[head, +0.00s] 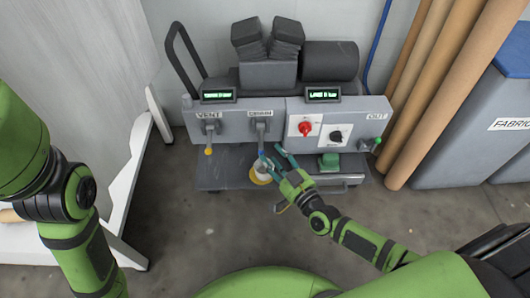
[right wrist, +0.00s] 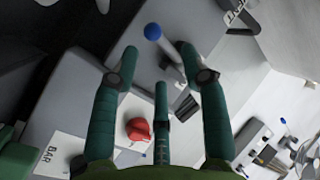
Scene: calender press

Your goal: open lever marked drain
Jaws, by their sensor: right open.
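The drain lever (head: 261,132) hangs down from the grey press panel, under a small label that is hard to read. Its grey handle ends in a blue ball, which shows in the right wrist view (right wrist: 152,31). My right gripper (head: 271,153) is open, with its fingers at the lower end of this lever. In the right wrist view the blue ball lies just beyond and between the fingertips, and the handle runs close to the right-hand finger. I cannot tell whether they touch. My left arm shows at the left of the head view, but its gripper is out of sight.
The VENT lever (head: 209,136) with a yellow ball hangs to the left. A red knob (head: 305,129) and a black knob (head: 337,137) sit to the right, then an OUT lever with a green ball (head: 377,141). Cardboard tubes (head: 447,75) lean at the right.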

